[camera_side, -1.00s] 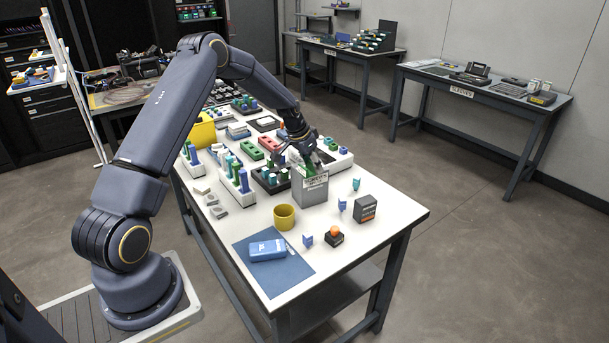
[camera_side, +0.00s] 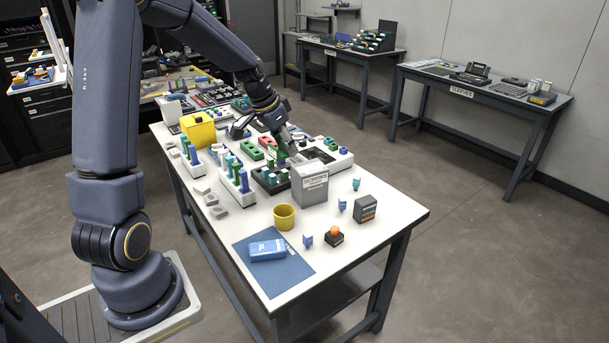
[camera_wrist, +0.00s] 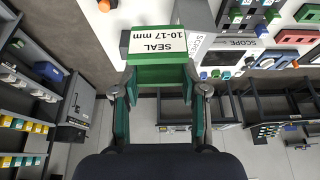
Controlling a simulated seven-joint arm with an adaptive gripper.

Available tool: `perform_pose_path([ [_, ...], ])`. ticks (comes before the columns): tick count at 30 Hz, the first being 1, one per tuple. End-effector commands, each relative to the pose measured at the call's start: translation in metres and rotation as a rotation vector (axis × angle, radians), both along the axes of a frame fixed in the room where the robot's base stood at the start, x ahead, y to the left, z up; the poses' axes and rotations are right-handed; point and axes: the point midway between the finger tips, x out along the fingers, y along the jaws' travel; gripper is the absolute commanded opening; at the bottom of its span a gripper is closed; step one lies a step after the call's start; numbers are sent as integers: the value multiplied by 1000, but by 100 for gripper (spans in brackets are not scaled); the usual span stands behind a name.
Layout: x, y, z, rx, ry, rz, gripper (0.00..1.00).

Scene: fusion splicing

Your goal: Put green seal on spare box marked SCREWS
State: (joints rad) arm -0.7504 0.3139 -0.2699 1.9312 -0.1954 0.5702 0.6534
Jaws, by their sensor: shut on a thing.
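The grey box (camera_side: 313,191) stands upright on the white table, with a pale label on its front. Part of it shows in the wrist view (camera_wrist: 186,14), where the label reads SCREWS. The green seal (camera_wrist: 157,72) has a white label reading SEAL 10-17 mm. My gripper (camera_wrist: 158,88) is shut on it, one finger at each side. In the side view my gripper (camera_side: 279,146) is behind and left of the box, with the green seal below its fingers. Seal and box look apart.
A yellow cup (camera_side: 284,217), a blue case on a blue mat (camera_side: 299,276) and a dark box (camera_side: 365,209) stand in front. Racks with coloured pegs (camera_side: 240,180) crowd the area left of and behind the box. A yellow bin (camera_side: 198,130) stands at the back left.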

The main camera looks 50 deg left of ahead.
Motion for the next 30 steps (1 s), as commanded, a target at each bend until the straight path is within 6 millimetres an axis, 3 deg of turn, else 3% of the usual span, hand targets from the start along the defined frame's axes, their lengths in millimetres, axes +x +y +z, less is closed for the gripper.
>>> perform_pose_path([
  [7, 19, 20, 6, -3, 1, -4, 3],
  [11, 36, 28, -1, -4, 3, -7, 3],
  [20, 109, 56, -37, -3, 3, -7, 3],
  [24, 130, 64, -67, -3, 4, -6, 3],
  [30, 146, 71, -86, -2, 2, -5, 3],
])
